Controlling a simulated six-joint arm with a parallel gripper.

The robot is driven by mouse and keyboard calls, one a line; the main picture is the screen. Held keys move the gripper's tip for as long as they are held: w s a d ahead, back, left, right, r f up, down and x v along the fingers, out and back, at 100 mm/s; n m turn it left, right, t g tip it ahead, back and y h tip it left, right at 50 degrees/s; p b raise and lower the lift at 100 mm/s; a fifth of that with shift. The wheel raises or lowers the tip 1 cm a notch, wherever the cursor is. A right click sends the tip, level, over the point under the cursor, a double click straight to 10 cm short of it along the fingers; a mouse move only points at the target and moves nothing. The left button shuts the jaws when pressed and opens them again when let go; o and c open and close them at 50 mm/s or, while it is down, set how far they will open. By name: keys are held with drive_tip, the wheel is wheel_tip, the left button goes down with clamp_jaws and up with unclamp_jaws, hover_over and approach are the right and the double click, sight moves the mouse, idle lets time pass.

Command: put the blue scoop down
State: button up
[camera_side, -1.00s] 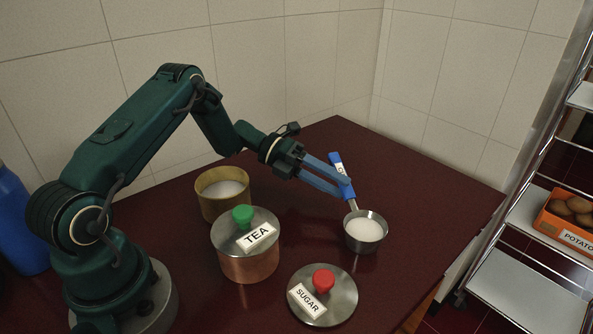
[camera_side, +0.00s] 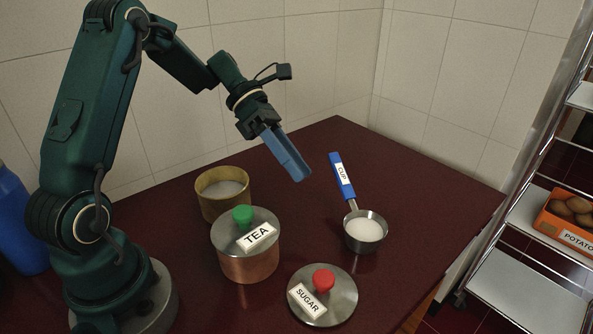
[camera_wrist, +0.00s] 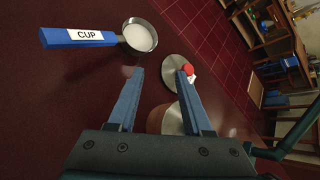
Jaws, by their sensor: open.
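The blue scoop (camera_side: 343,178) has a blue handle labelled CUP and a steel bowl. It lies on the dark red table (camera_side: 420,200) with white contents in its bowl (camera_side: 364,229). It also shows in the wrist view (camera_wrist: 85,37), at the upper left. My gripper (camera_side: 300,172) is open and empty, raised above the table to the left of the scoop and apart from it. In the wrist view its two blue fingers (camera_wrist: 160,80) stand apart with nothing between them gripped.
An open brass pot (camera_side: 222,192) with white contents stands behind a copper pot (camera_side: 248,262) whose lid reads TEA. A loose SUGAR lid (camera_side: 340,300) with a red knob lies in front. A metal shelf with a potato crate (camera_side: 560,228) stands at right. The table right of the scoop is clear.

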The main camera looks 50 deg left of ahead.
drive_tip(key=s+d+r+m+y, duration=0.1)
drive_tip(key=s+m, duration=0.1)
drive_tip(key=m, duration=0.2)
drive_tip(key=s+d+r+m+y, duration=0.1)
drive_tip(key=s+m+y, duration=0.1)
drive_tip(key=s+m, duration=0.1)
drive_tip(key=s+d+r+m+y, duration=0.1)
drive_tip(key=s+d+m, duration=0.1)
drive_tip(key=s+m, duration=0.1)
drive_tip(key=shift+m+g+y, duration=0.4)
drive_tip(key=shift+m, duration=0.4)
drive_tip(key=s+m, duration=0.1)
drive_tip(key=s+m+y, duration=0.1)
drive_tip(key=m, duration=0.1)
drive_tip(key=s+m+t+y, duration=0.1)
drive_tip(key=m, duration=0.1)
drive_tip(key=shift+s+d+r, duration=0.1)
drive_tip(key=shift+s+r, duration=0.15)
drive_tip(key=shift+r, duration=0.05)
drive_tip(key=s+m+t+y, duration=0.1)
drive_tip(key=m, duration=0.2)
drive_tip(key=s+a+m+t+y, duration=0.1)
drive_tip(key=m, duration=0.2)
drive_tip(key=s+m+t+y, duration=0.1)
drive_tip(key=s+m, duration=0.1)
drive_tip(key=m, duration=0.2)
drive_tip(key=shift+s+a+r+t, duration=0.1)
drive_tip(key=shift+a+r+t, duration=0.05)
drive_tip(key=shift+a+t, duration=0.2)
drive_tip(key=shift+o, duration=1)
